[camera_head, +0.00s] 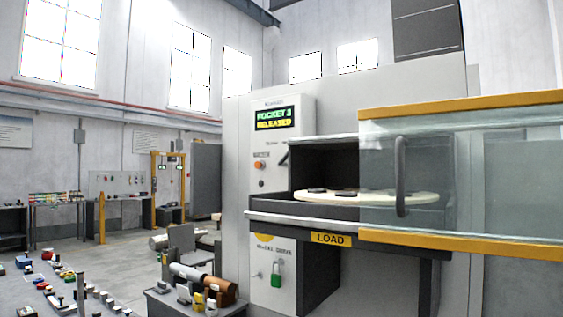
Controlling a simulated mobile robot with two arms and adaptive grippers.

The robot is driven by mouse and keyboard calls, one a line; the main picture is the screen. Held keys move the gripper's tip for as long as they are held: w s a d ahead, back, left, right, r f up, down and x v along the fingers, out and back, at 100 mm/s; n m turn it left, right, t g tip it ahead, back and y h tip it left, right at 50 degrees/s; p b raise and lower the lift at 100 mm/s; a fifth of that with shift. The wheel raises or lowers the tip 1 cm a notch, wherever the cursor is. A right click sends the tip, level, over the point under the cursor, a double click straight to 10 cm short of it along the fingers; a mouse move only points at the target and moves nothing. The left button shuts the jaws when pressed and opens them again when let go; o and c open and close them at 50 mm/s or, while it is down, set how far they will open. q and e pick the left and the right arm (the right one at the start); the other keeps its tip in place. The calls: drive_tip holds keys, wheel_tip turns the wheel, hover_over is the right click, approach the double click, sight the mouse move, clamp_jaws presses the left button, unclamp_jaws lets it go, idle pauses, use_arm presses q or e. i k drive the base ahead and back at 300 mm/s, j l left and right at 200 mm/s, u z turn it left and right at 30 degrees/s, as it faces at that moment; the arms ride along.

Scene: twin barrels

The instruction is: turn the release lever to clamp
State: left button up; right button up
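A tall grey machine (336,112) stands at the right in the head view. Its control panel has a small screen (275,118) that seems to read "POCKET" over "RELEASED"; the digit is too small to read. A short dark lever (284,158) sticks out at a slant at the panel's right edge, beside the opening; I take it to be the release lever, but its label is not readable. An orange-red button (259,165) sits to its left, with a dark knob (260,182) below. Neither of my grippers is in view.
A glass door (440,180) with yellow rails and a dark handle (401,176) stands at the right of the opening. A pale round table (420,198) with dark pockets lies inside. A green padlock (276,275) hangs below. A cluttered cart (160,300) stands front left.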

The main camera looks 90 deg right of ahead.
sight(282, 163)
drive_tip(key=z, duration=2.8)
